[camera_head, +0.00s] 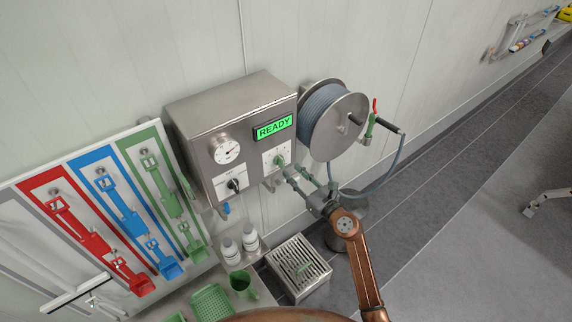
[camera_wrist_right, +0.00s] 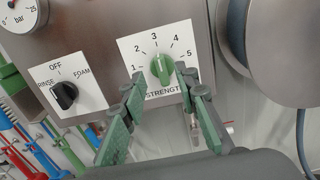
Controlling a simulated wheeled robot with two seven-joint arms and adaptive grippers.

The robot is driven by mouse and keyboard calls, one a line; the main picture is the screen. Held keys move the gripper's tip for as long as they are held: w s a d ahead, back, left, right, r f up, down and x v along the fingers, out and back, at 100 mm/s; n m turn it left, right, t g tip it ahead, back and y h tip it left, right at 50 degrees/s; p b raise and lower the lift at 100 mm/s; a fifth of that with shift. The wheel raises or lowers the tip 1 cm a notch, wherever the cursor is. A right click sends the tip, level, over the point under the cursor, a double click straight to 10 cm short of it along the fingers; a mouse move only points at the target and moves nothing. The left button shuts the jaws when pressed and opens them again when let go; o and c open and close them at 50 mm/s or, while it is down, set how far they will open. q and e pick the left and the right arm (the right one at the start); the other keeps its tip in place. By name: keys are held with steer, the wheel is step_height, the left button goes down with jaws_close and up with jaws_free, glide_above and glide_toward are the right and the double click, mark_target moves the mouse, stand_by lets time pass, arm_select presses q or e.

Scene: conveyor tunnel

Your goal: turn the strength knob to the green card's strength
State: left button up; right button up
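The green strength knob (camera_wrist_right: 162,68) sits on a white dial plate marked 1 to 5 in the right wrist view. Its white mark points up, about at 3. In the head view the knob (camera_head: 280,160) is on the front of the steel box, below the READY display. My right gripper (camera_wrist_right: 160,76) is open, with one green finger on each side of the knob; gaps show beside it. It also shows in the head view (camera_head: 290,172), reaching the box from the lower right. I cannot make out a green card. My left gripper is not in view.
A black OFF/RINSE/FOAM selector (camera_wrist_right: 64,95) is left of the strength dial. A hose reel (camera_head: 333,118) is close on the right. Below are white bottles (camera_head: 250,240), a green cup (camera_head: 242,285) and a grated steel box (camera_head: 298,268). A tool board (camera_head: 100,140) hangs left.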

mark_target(284, 163)
steer(key=shift+x, duration=2.65)
steer(key=shift+c, duration=0.6)
jaws_close()
